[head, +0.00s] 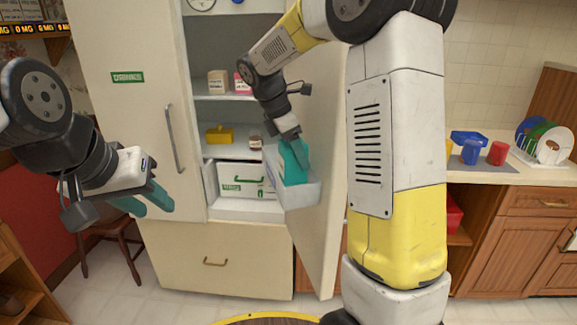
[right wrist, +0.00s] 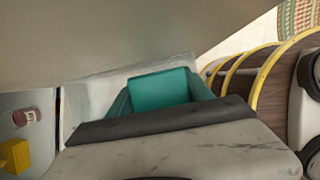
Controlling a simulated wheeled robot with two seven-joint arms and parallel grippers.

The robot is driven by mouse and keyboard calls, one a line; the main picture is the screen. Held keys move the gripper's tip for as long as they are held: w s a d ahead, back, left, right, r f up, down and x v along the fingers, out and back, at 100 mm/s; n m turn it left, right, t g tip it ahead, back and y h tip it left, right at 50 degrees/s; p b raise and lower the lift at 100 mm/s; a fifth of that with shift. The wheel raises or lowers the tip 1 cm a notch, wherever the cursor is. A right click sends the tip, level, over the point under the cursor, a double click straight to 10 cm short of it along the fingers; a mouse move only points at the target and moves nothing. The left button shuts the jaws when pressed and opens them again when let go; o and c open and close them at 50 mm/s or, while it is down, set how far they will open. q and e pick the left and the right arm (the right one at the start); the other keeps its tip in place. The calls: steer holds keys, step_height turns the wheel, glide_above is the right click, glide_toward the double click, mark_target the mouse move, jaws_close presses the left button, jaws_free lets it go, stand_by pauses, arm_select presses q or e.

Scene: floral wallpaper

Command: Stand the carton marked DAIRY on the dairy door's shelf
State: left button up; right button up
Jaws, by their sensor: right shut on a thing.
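The open fridge door (head: 333,215) has a pale shelf bin (head: 300,197) on its inner side, and the bin also shows in the right wrist view (right wrist: 85,95). My right gripper (head: 291,143) points down into this bin. It is shut on a teal block-like thing (right wrist: 160,87), likely the carton, which sits between its teal fingers in the right wrist view. No DAIRY marking is readable on it, and its lower part is hidden by the bin wall. My left gripper (head: 145,203) is open and empty, in front of the closed left door (head: 125,130).
Inside the fridge, a cream carton (head: 217,81), a yellow block (head: 219,134) and a small jar (head: 256,142) stand on shelves. A white drawer (head: 240,183) with green marks is below. A counter with dishes (head: 545,142) is at the right, a stool (head: 108,225) at the left.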

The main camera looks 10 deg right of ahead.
mark_target(299, 168)
step_height(299, 168, down, 4)
steer(key=shift+r, duration=0.2)
steer(key=shift+d+f, duration=0.25)
steer(key=shift+f, duration=0.15)
steer(key=shift+f, duration=0.1)
steer(key=o, duration=1.7)
